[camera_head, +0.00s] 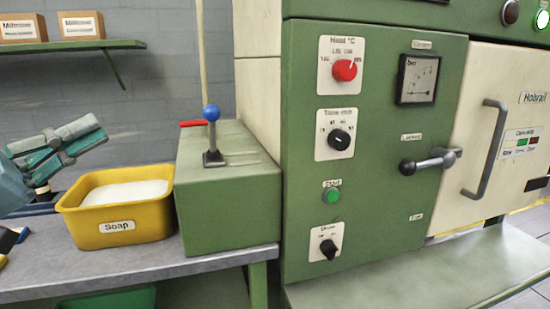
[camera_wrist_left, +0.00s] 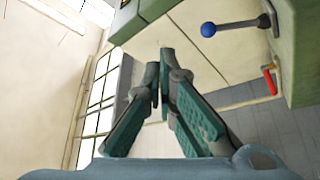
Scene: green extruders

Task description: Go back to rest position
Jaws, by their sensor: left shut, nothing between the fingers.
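My left gripper (camera_head: 95,132) comes in from the left edge in the head view, above and behind the left side of the yellow soap box. Its teal fingers also show in the left wrist view (camera_wrist_left: 164,62), with their tips together and nothing held between them. The gripper is apart from the blue-knobbed lever (camera_head: 212,115) on the green box (camera_head: 225,205). That lever also shows at the upper right of the left wrist view (camera_wrist_left: 225,27). My right gripper is not in view.
The yellow soap box (camera_head: 118,235) stands on the grey bench (camera_head: 170,265), beside the green box. A red handle (camera_head: 193,123) is behind the lever. A shelf (camera_head: 75,45) with cartons is at the upper left. The green machine (camera_head: 375,180) with knobs fills the right.

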